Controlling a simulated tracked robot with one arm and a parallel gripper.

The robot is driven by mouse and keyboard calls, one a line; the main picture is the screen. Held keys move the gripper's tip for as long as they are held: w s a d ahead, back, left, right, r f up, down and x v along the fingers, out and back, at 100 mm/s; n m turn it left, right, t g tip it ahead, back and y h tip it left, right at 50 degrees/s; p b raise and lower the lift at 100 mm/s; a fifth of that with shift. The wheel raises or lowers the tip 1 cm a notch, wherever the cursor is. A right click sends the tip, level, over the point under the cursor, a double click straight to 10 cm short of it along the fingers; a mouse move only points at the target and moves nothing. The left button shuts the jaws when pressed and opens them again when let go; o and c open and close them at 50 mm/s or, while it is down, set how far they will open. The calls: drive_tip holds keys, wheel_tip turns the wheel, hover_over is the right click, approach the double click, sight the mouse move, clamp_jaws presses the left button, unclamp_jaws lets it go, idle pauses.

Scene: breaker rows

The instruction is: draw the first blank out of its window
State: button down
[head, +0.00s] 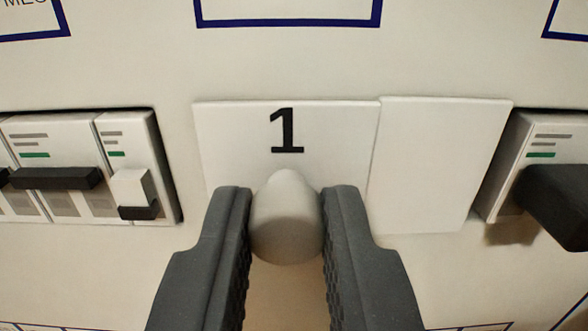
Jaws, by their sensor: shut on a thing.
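The first blank is a white plate (235,137) marked with a black 1, in the middle of the head view. A rounded grey knob (287,215) stands out from its lower middle. My gripper (287,220) has its two dark ribbed fingers on either side of the knob, shut on it. The blank sits at the panel face, with a plain white plate (437,165) beside it on the right. The fingers hide the lower part of the blank, and its window does not show behind it.
On the left, a recessed row holds white breakers (60,140) with a dark handle bar and a small white toggle (131,187). On the right, another breaker (520,165) has a large dark handle (555,205) sticking out. Blue-framed labels (288,12) lie above.

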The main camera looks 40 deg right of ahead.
sight(285, 242)
drive_tip(key=shift+s+a+r+p, duration=0.1)
drive_tip(key=shift+s+p, duration=0.05)
drive_tip(key=shift+p, duration=0.15)
drive_tip(key=shift+p+v, duration=0.45)
drive_tip(key=shift+v, duration=0.85)
drive_tip(key=shift+s+a, duration=0.1)
drive_tip(key=shift+s, duration=0.05)
drive_tip(key=shift+s+a, duration=0.1)
drive_tip(key=p+v, duration=0.1)
drive_tip(key=v, duration=0.5)
drive_tip(key=shift+s+a, duration=0.15)
drive_tip(key=shift+s, duration=0.15)
drive_tip(key=shift+r, duration=0.1)
drive_tip(key=s+d+r+n+t+y+p, duration=0.1)
drive_tip(key=r+n+y+p, duration=0.1)
drive_tip(key=r, duration=1.2)
drive_tip(key=s+d+r+n+t+y+p, duration=0.1)
drive_tip(key=s+d+r+y+p, duration=0.1)
drive_tip(key=r, duration=1.2)
drive_tip(key=shift+s+r+n+t+y+p, duration=0.25)
drive_tip(key=shift+n+y+p, duration=0.2)
drive_tip(key=shift+y, duration=0.25)
